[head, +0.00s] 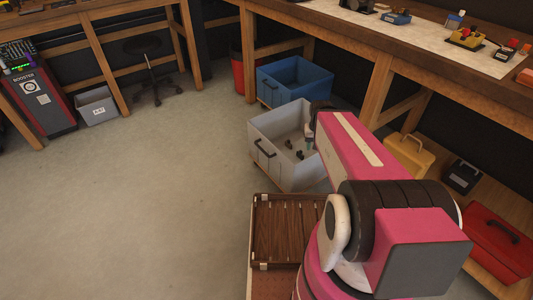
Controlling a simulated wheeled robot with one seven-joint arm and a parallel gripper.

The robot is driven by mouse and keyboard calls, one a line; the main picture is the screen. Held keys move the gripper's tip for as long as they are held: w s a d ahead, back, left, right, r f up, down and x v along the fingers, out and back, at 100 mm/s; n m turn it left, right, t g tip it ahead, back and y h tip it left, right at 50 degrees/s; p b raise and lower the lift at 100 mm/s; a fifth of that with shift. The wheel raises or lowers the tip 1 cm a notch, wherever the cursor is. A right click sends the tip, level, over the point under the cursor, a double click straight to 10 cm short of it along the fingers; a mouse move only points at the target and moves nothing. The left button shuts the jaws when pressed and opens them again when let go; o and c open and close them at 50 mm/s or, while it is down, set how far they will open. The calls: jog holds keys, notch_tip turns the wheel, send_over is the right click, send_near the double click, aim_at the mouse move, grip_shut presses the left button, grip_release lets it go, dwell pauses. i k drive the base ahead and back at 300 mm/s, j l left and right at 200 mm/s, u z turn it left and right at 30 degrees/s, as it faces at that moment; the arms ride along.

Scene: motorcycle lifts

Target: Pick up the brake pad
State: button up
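A grey open crate (266,155) stands on the floor right of centre. A few small dark pieces (299,155) lie inside it. One of them may be the brake pad, but they are too small to tell. My pink arm reaches over the right side of the crate and hides part of it. My gripper (309,143) is at the arm's far end, over the crate's inside near its right wall. It is small and partly hidden, so I cannot see whether its fingers are open or hold anything.
A blue crate (294,80) and a red bin (237,72) stand behind the grey crate. A wooden workbench (420,45) with items on top runs along the right. A yellow case (408,157) and red toolbox (500,243) sit under it. The floor at left is clear.

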aim_at(288, 143)
jog(key=z, duration=1.35)
jog(key=u, duration=1.45)
jog(key=i+l+u, duration=0.2)
jog(key=l, duration=0.2)
jog(key=i+l+u, duration=0.15)
jog(key=l, duration=0.25)
